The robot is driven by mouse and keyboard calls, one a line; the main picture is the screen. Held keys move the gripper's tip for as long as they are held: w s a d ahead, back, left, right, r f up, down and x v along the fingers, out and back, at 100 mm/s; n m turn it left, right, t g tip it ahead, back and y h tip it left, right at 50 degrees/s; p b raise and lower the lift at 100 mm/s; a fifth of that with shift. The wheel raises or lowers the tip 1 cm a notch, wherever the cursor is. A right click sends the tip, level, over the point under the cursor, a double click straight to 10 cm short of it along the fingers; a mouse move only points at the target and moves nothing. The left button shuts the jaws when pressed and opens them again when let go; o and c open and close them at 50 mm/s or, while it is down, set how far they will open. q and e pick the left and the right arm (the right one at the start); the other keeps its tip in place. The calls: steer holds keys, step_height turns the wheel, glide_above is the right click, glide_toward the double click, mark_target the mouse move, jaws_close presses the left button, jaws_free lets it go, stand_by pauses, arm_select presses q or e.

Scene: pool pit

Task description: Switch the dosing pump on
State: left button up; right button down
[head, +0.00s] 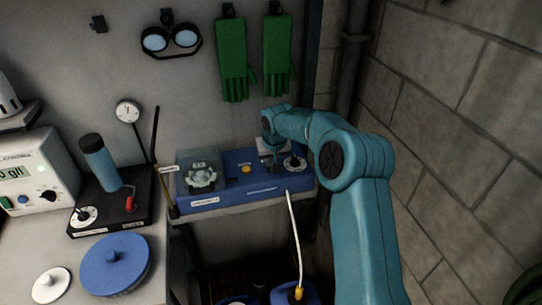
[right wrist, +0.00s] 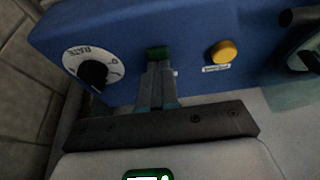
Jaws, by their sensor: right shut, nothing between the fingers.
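The blue dosing pump (head: 262,181) sits on a shelf against the back wall, with a clear-covered pump head at its left end. It also shows in the right wrist view (right wrist: 195,22). Its yellow button (right wrist: 222,52), RATE dial (right wrist: 92,70) and a small green switch (right wrist: 158,53) show there. My right gripper (right wrist: 157,72) is shut and empty. Its fingertips are right at the green switch and partly cover it; I cannot tell whether they touch it or which way it is set. My left gripper is not in view.
A block wall (head: 455,130) stands close to my right arm. Containers with a white tube (head: 294,235) stand below the pump.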

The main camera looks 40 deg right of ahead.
steer(key=shift+r, duration=0.2)
steer(key=b+v, duration=0.1)
steer(key=v, duration=1.4)
steer(key=shift+r+b, duration=0.35)
steer(key=shift+r, duration=0.05)
steer(key=shift+s, duration=0.15)
steer(key=shift+s+a, duration=0.1)
steer(key=shift+r, duration=0.1)
